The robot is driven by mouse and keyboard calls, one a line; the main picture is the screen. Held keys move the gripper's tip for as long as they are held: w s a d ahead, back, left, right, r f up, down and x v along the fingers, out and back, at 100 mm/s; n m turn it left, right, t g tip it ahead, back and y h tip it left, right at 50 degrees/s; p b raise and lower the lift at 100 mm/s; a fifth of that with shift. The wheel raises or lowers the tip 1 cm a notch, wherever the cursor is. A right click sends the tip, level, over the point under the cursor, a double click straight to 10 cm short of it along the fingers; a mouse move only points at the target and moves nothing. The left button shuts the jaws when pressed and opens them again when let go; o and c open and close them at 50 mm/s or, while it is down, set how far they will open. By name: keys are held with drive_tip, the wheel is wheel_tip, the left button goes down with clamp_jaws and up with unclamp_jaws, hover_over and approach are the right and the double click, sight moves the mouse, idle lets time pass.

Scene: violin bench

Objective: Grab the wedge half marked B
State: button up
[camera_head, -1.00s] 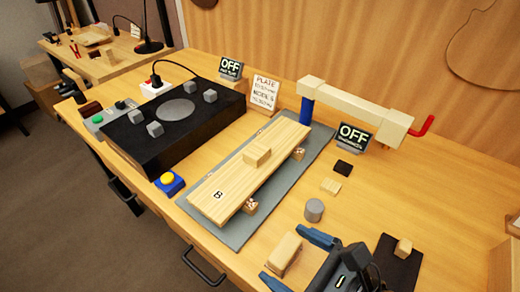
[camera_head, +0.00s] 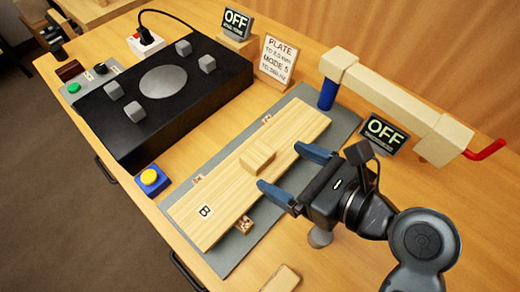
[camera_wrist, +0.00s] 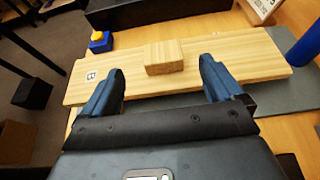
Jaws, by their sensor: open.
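The piece marked B is a long pale wooden plank (camera_head: 230,193) with a small "B" label at its near left end. It lies over the grey mat (camera_head: 340,121). A small wooden block (camera_head: 257,157) sits on its upper face near the middle. My gripper (camera_head: 285,169) is open and empty, reaching in from the right, with its blue fingers apart near the block. In the wrist view the plank (camera_wrist: 222,63) spans the picture, and the block (camera_wrist: 164,59) shows ahead, between the two fingertips. I cannot tell whether the fingers touch anything.
A black box with a grey disc (camera_head: 163,81) stands at the left. A yellow button (camera_head: 150,178) is left of the mat. A clamp-like bar (camera_head: 395,98) on a blue post and an "OFF" sign (camera_head: 383,134) stand behind my gripper. A wooden piece (camera_head: 281,280) lies at the front.

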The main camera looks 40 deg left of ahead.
sight(258, 154)
drive_tip(key=shift+f+x, duration=0.15)
drive_tip(key=shift+x, duration=1.4)
drive_tip(key=shift+f+x, duration=0.1)
drive_tip(key=shift+x, duration=1.45)
drive_tip(key=shift+w+d, duration=0.1)
drive_tip(key=shift+w, duration=0.05)
drive_tip(key=c, duration=1.4)
drive_tip(key=shift+o, duration=0.2)
drive_tip(key=shift+r, duration=0.1)
